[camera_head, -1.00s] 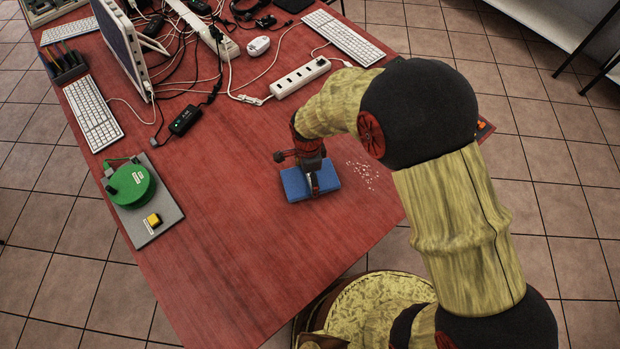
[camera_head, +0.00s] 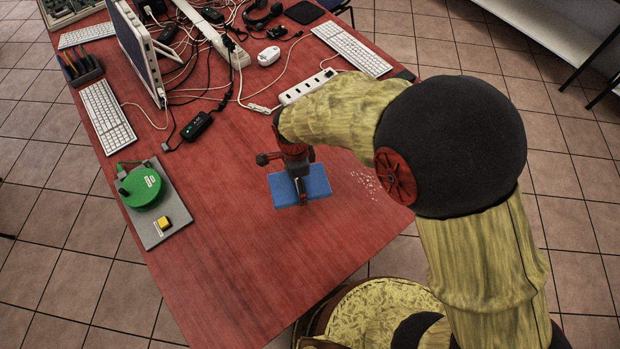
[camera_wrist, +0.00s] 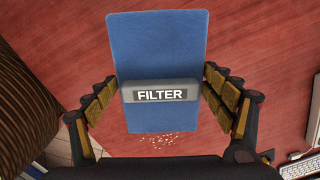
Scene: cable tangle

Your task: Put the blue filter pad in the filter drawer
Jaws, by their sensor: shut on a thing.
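The blue filter pad (camera_head: 318,181) is a flat rectangle over the red table in the head view. It also fills the middle of the wrist view (camera_wrist: 158,45), with a grey bar across it labelled FILTER (camera_wrist: 160,92). My gripper (camera_head: 300,188) is shut on this bar from both sides. The pad appears to be held above the table, but I cannot tell how high. I cannot make out a filter drawer in either view.
White specks (camera_head: 367,184) lie on the table (camera_head: 235,265) right of the pad. A grey plate (camera_head: 150,238) with a round green device (camera_head: 142,187) and yellow button (camera_head: 165,223) stands left. Keyboards, cables and a power strip (camera_head: 308,87) crowd the back. The front table area is clear.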

